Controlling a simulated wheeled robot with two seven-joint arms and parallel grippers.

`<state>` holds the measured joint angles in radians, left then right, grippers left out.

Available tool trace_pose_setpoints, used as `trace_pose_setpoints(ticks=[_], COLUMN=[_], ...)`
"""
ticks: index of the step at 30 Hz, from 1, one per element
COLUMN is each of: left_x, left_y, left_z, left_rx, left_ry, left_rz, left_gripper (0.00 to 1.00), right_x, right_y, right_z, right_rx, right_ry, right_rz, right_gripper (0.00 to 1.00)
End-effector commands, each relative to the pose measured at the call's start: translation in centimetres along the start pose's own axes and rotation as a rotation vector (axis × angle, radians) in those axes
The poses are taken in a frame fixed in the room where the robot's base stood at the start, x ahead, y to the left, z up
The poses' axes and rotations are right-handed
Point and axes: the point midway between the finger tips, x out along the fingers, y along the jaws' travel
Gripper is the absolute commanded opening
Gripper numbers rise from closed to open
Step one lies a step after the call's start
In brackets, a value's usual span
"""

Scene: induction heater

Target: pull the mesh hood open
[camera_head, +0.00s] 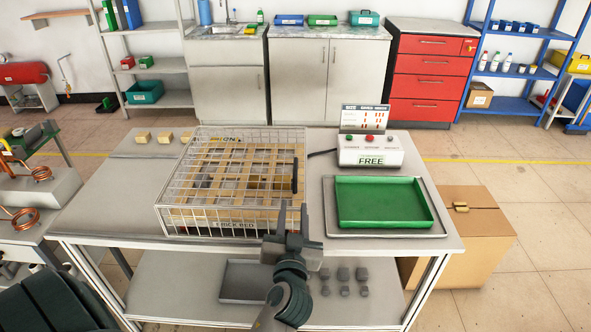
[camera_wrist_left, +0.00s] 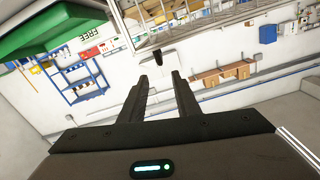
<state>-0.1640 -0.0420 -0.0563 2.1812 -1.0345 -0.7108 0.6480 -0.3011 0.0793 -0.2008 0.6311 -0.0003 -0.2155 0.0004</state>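The mesh hood (camera_head: 178,211) is a pale wire cage lying down over a wooden lattice (camera_head: 232,165) on the bench. A black upright handle (camera_head: 294,178) is on its right side; a dark piece that looks like this handle (camera_wrist_left: 157,56) shows ahead of the fingers in the left wrist view. My left gripper (camera_head: 293,212) is at the hood's front right corner, in front of the handle. Its two fingers (camera_wrist_left: 162,90) are apart with nothing between them. Contact with the hood cannot be made out. My right gripper is not in view.
A green tray (camera_head: 381,203) on a grey plate lies right of the hood. A control box (camera_head: 370,151) with a FREE label stands behind it. A cardboard box (camera_head: 470,245) stands on the floor at right.

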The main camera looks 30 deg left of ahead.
Motion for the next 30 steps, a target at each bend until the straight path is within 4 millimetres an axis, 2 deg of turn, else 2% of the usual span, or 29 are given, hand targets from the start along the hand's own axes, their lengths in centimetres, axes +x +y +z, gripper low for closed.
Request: trace_pose_setpoints(ticks=[8,24,30], left_x=[3.2,12.8,15.5], left_y=[-0.1,-0.1,0.0], left_z=[-0.3,-0.3,-0.2], left_rx=[0.003,0.004,0.002], left_ry=[0.001,0.0,0.0], left_rz=[0.0,0.0,0.0], left_gripper=[0.29,0.29,0.29], right_x=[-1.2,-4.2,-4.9], right_y=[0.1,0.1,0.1], right_z=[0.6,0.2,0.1], right_rx=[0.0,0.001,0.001], right_ry=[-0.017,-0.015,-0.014], right_rz=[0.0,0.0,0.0], right_gripper=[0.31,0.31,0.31])
